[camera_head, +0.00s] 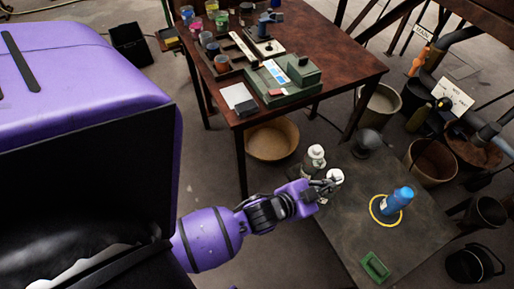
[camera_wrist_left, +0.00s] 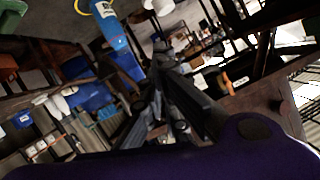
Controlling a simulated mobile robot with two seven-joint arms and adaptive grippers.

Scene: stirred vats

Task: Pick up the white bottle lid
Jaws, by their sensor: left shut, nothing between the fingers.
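A white lid (camera_head: 335,175) shows at the tip of my left gripper (camera_head: 326,186), near the left edge of the low dark table (camera_head: 345,235). My left gripper is shut with nothing between its fingers. It overlaps the lid's lower left side in the head view; I cannot tell whether they touch. A white bottle (camera_head: 316,158) stands just behind the gripper. In the left wrist view the dark fingers (camera_wrist_left: 160,55) point up the picture, and a white object (camera_wrist_left: 163,6) shows beyond them. My right gripper is not in view.
A brown table (camera_head: 345,70) with jars and equipment stands behind. Buckets (camera_head: 431,160) stand at the right.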

